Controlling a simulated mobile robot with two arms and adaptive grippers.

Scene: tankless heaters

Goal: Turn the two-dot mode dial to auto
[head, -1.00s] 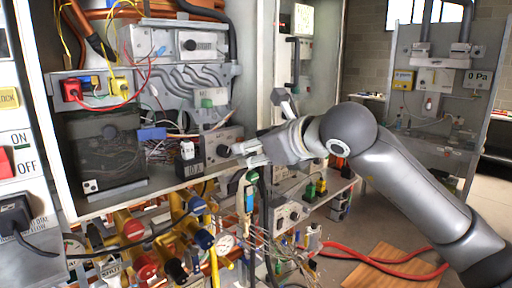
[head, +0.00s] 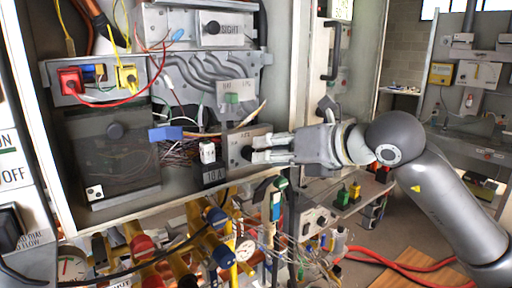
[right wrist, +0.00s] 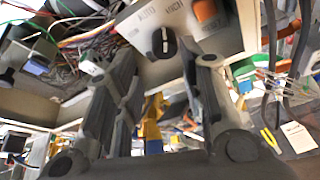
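A dark mode dial (head: 247,152) sits on a light grey panel inside the cabinet. It shows in the right wrist view (right wrist: 163,42), its knob roughly upright, under a label reading AUTO at its upper left and another label at its upper right. I cannot make out any dots. My right gripper (head: 256,149) points left at this dial. In the right wrist view my right gripper (right wrist: 165,58) is open, with a finger on each side of the dial and visible gaps. I cannot tell whether its tips touch the panel. My left gripper is not in view.
Yellow pipes (head: 200,235) with valves run below the shelf. Another dial (head: 210,28) is higher up.

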